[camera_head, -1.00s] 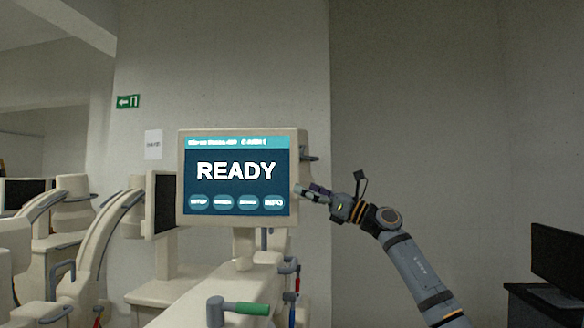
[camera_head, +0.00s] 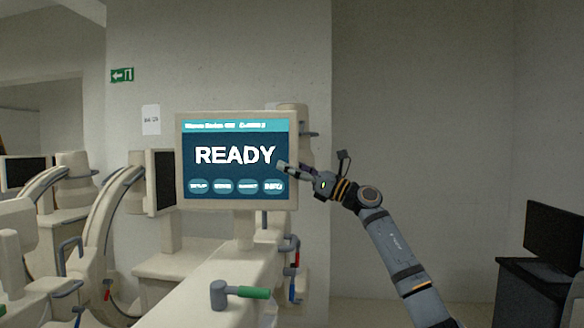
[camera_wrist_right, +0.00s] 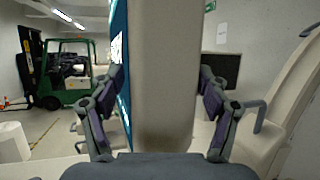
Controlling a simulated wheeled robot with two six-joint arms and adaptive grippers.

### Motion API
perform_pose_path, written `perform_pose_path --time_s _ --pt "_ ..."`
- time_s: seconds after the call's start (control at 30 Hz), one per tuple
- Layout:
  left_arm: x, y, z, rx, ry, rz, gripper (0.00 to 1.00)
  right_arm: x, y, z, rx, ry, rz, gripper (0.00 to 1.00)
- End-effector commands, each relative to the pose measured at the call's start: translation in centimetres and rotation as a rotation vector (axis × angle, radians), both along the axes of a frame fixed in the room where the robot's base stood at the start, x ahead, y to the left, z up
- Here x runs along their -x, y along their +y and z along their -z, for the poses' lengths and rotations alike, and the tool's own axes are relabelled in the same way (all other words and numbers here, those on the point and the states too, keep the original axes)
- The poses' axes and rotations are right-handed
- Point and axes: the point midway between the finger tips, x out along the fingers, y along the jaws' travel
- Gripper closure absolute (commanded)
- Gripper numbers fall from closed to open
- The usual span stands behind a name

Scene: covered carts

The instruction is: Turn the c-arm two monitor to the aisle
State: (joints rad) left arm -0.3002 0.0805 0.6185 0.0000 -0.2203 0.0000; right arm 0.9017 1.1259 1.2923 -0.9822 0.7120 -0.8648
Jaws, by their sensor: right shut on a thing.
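The monitor (camera_head: 236,204) faces me in the head view, with a cream frame and a blue screen reading READY. It stands on a short post on a cream cart (camera_head: 225,266) with a green-tipped handle (camera_head: 245,291). My right gripper (camera_head: 283,167) is at the monitor's right edge, its visible finger overlapping the screen side. In the right wrist view, the monitor's cream edge (camera_wrist_right: 163,75) stands between the two fingers (camera_wrist_right: 160,100), and the gripper is shut on it. The blue screen shows as a thin strip on the left there. My left gripper is not in view.
Other cream C-arm units (camera_head: 105,235) and a dark-screened monitor (camera_head: 160,183) crowd the left. A dark desk with a black monitor (camera_head: 553,235) stands at right. A green forklift (camera_wrist_right: 72,75) shows in the wrist view. Floor between cart and desk looks free.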

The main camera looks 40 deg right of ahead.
Motion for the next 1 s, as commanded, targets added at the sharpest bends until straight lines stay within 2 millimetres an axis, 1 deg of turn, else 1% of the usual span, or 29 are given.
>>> perform_pose_path --time_s 0.03,0.23,0.33,0.5,0.73,0.77,0.93,0.97,1.0 --pt "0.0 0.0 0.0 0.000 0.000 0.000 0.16 0.0 0.0 0.0 0.001 0.000 0.000 0.54" --pt "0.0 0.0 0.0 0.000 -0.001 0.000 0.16 0.0 0.0 0.0 0.002 -0.001 0.000 0.81" --pt "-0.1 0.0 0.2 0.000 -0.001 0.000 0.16 0.1 0.3 0.1 0.004 -0.001 0.000 0.82" --pt "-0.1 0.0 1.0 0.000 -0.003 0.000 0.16 0.5 2.1 0.2 0.006 -0.001 -0.001 0.86" --pt "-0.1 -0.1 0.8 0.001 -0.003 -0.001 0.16 0.5 2.1 0.0 0.003 -0.001 -0.001 0.87" --pt "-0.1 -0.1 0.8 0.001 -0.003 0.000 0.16 0.5 2.1 -0.1 0.003 -0.002 -0.001 0.27" --pt "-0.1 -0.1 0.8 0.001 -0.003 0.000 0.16 0.5 2.0 0.0 0.002 -0.002 -0.001 0.03" --pt "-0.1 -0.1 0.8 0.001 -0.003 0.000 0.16 0.5 2.0 0.0 0.002 -0.002 -0.001 0.00" --pt "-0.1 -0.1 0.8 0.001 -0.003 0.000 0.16 0.5 2.0 0.0 0.002 -0.002 0.000 0.00"
